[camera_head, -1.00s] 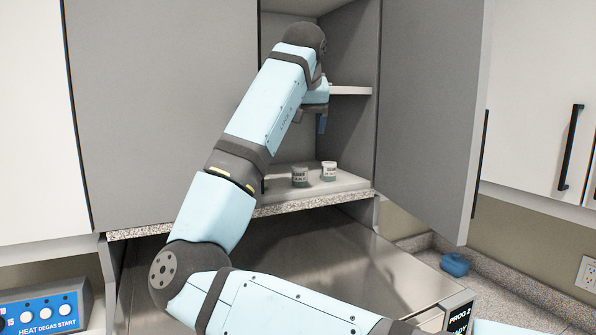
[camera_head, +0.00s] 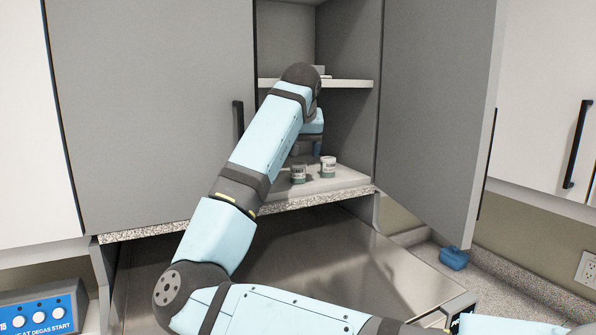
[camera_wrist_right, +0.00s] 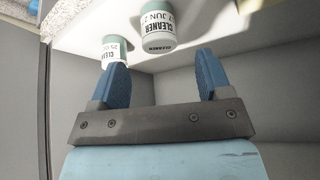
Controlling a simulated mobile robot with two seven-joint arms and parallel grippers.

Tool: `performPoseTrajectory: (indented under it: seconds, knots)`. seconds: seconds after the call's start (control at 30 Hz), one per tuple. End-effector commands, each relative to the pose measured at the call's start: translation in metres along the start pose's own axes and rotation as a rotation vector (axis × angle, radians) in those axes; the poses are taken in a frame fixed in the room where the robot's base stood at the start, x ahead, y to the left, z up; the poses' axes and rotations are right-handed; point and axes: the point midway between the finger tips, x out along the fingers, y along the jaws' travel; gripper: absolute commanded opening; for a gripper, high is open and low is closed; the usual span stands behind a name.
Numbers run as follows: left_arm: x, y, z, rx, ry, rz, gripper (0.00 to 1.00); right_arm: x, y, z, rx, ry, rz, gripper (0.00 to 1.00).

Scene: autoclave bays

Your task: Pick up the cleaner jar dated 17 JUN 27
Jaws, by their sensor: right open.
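Two small white-and-green cleaner jars stand on the cabinet's lower shelf (camera_head: 340,183). In the right wrist view, which looks upside down, one jar (camera_wrist_right: 158,32) shows "CLEANER" and a partly cut "7 JUN 2". The other jar (camera_wrist_right: 115,50) has a date that seems to begin with 25. By the flipped view, the JUN jar seems to be the left jar (camera_head: 298,174) in the head view, with the other jar (camera_head: 328,167) at right. My right gripper (camera_wrist_right: 160,75) is open and empty, its blue fingers short of the jars. The head view mostly hides it behind my arm. My left gripper is out of view.
An upper shelf (camera_head: 350,84) lies above the jars. The cabinet's open right door (camera_head: 440,120) stands out beside the opening. A steel surface (camera_head: 330,245) lies below, with a blue object (camera_head: 453,258) on the counter to the right.

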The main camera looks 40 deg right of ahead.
Motion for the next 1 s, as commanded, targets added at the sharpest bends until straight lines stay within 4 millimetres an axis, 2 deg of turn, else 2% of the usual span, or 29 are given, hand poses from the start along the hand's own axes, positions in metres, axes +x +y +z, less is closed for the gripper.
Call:
performPoseTrajectory:
  seconds: [0.17,0.3,0.57,0.67,0.8,0.83,1.0]
  knots:
    - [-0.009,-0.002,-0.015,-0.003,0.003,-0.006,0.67,0.025,0.001,0.000,-0.001,-0.005,0.001,0.71]
    - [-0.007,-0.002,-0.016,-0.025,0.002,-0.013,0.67,0.042,0.001,0.001,-0.001,-0.002,0.000,0.71]
    - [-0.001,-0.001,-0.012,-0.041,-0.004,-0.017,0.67,0.047,0.001,0.001,-0.001,0.000,0.000,0.71]
    - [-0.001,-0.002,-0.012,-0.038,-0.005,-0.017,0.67,0.047,0.001,0.001,-0.001,0.000,0.000,0.53]
    - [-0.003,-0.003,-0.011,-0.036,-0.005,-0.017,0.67,0.047,0.001,0.001,-0.001,-0.001,0.000,0.21]
    - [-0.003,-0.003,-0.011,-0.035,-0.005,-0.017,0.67,0.047,0.001,0.001,-0.001,-0.001,0.000,0.18]
    - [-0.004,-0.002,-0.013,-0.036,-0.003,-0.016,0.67,0.047,0.001,0.001,-0.001,0.000,0.000,0.18]
